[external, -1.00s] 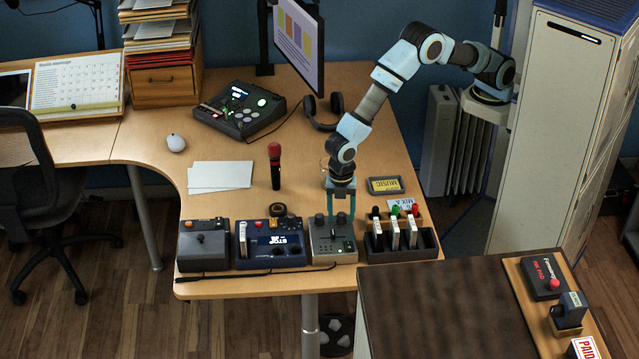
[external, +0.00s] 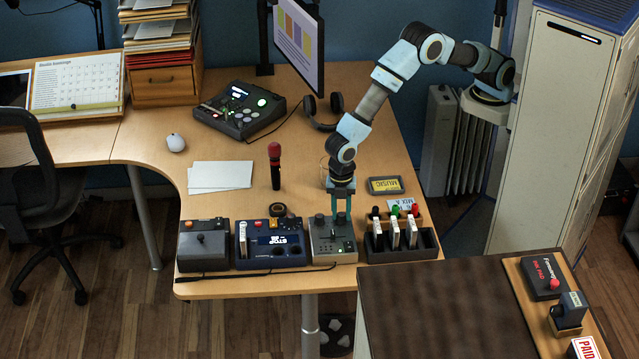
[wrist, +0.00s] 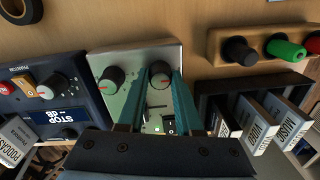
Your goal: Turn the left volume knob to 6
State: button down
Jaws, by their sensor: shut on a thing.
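A grey-green control box (external: 333,248) stands near the desk's front edge. In the wrist view (wrist: 145,55) it has two dark round knobs side by side. The left-hand knob in the picture (wrist: 112,78) is free and has a red pointer mark. The right-hand knob in the picture (wrist: 160,75) sits between my fingers. My gripper (external: 341,214) points down over the box and is shut on this knob; it also shows in the wrist view (wrist: 160,80). The dial numbers are too small to read, and the fingers partly cover the box's lower controls.
A blue box with a STOP display (external: 272,246) stands close on the left. A dark rack with several cassettes (external: 427,246) is close on the right. A red-topped microphone (external: 275,165) stands behind. The desk behind the boxes has free room.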

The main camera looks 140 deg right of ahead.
jog(key=m+b, duration=0.2)
jog(key=m, duration=0.2)
jog(key=shift+m, duration=0.4)
jog(key=m+b, duration=0.1)
jog(key=m, duration=0.5)
jog(key=shift+b, duration=0.4)
jog(key=m, duration=0.5)
jog(key=shift+m, duration=0.4)
jog(key=m, duration=0.5)
jog(key=shift+m, duration=0.3)
jog(key=c, duration=0.6)
grip_release()
